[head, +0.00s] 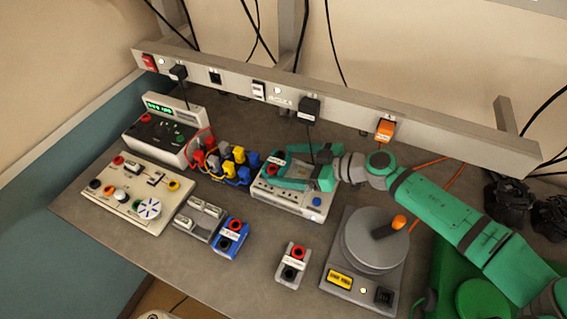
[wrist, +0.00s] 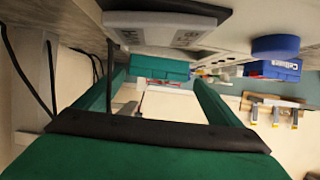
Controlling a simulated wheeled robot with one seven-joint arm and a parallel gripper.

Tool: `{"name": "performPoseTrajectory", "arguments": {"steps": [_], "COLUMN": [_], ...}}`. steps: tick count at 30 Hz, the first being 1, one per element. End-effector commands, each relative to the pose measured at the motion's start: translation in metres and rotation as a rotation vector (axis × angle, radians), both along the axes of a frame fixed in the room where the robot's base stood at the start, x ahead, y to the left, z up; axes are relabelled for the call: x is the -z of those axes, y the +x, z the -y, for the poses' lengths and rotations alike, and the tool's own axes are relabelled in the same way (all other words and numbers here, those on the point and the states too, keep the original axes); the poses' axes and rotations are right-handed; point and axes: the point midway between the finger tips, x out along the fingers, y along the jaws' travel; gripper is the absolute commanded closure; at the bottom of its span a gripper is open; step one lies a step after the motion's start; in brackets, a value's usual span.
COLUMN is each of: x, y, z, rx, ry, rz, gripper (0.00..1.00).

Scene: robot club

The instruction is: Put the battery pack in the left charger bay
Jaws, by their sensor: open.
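My gripper (head: 272,167) is open above the back of a pale grey unit (head: 289,198), which looks like the charger. Its teal fingers also show in the wrist view (wrist: 160,85), spread apart with nothing held between them. The unit has several light sockets on top and a blue round button (head: 317,201) at its right. A small part with red and dark ends (head: 275,161) shows between the fingers in the head view. It may be the battery pack, but the fingers partly hide it. I cannot tell whether it sits in the left bay.
A blue block (head: 231,237) and a grey block (head: 292,265), each with red and black caps, stand in front. A round-topped device (head: 375,242) stands at right. Coloured plugs and leads (head: 228,163) crowd the left side. A socket rail (head: 350,116) runs behind.

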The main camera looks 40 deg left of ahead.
Motion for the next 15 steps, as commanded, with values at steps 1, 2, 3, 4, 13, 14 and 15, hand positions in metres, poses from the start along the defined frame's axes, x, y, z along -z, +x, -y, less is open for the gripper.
{"name": "performPoseTrajectory", "arguments": {"steps": [1,2,3,4,13,14,15], "x": [-0.003,-0.005,-0.009,-0.011,-0.032,-0.033,-0.035], "y": [0.003,0.004,0.007,0.008,0.02,0.021,0.022], "z": [0.01,0.015,0.022,0.028,0.077,0.08,0.084], "rx": [0.005,0.005,0.006,0.006,0.005,0.006,0.006], "ry": [0.0,0.0,0.0,0.001,0.0,0.001,0.001], "rz": [0.001,0.001,0.0,0.001,0.0,0.0,0.001], "gripper": [0.11,0.11,0.11,0.11,0.11,0.11,0.11]}}
